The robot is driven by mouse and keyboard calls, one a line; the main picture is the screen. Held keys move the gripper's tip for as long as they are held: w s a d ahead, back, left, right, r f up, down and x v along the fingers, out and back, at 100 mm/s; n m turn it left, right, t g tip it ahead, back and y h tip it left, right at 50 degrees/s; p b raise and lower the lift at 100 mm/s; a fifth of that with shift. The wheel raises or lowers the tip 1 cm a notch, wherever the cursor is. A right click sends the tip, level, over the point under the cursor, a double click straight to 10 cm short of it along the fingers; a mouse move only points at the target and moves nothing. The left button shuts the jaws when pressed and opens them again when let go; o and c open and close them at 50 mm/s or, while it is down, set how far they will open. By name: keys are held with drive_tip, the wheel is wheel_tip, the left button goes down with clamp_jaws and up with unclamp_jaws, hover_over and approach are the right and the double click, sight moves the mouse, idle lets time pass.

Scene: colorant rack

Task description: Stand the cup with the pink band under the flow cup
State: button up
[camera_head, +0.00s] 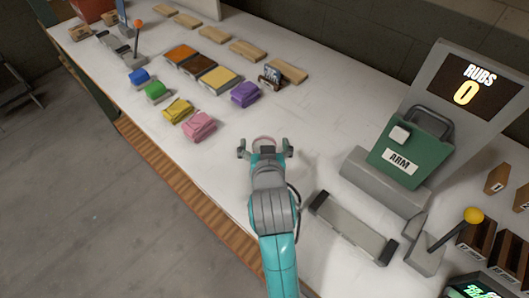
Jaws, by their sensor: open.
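My gripper (265,146) is open above the white bench, its two fingers spread to left and right. A small round thing with a pinkish rim (263,138) shows just beyond the gripper's middle, between the fingers. The gripper hides most of it, so I cannot tell whether it is the cup with the pink band or whether the fingers touch it. I cannot make out a flow cup in this view.
Folded cloths, including a pink one (199,125) and a purple one (245,94), lie beyond my gripper. A grey machine with a "RUBS 0" display (466,84) stands right. A grey bar-shaped fixture (351,228) and yellow-knobbed lever (451,228) are nearer. Bare bench surrounds the gripper.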

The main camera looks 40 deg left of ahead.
drive_tip(key=c, duration=1.1)
